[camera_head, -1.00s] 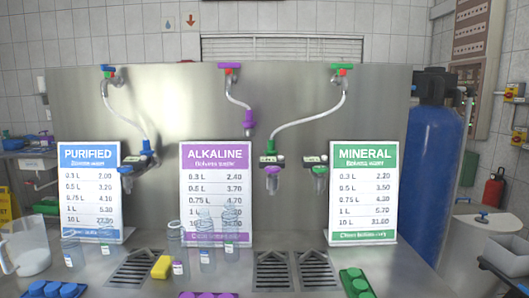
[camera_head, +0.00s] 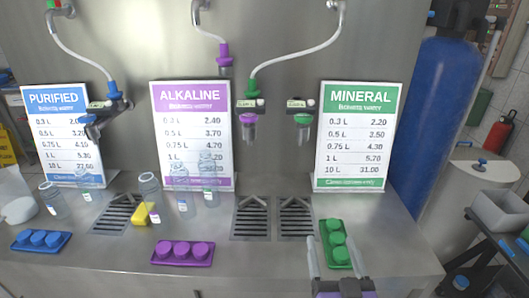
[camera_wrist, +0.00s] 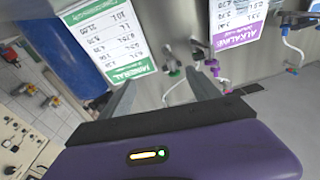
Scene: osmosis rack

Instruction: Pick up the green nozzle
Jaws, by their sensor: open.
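The green nozzle (camera_head: 252,86) sits at the lower end of a white hose, on a small dark holder (camera_head: 249,104) in front of the steel panel, between the ALKALINE and MINERAL signs. My gripper (camera_head: 334,250) is at the bottom right of the head view, lower than the nozzle and to its right. Its fingers are apart and nothing is between them. In the wrist view my gripper (camera_wrist: 160,88) is also open and empty, pointing at the panel. A green part (camera_wrist: 174,74) shows beyond the fingers there; I cannot tell whether it is the nozzle.
A second holder with a green cup (camera_head: 303,118) hangs to the right of the nozzle. Purple (camera_head: 223,52) and blue (camera_head: 112,90) nozzles are to its left. Bottles, a yellow sponge (camera_head: 139,214) and cap trays in blue, purple (camera_head: 182,254) and green (camera_head: 335,230) stand on the counter.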

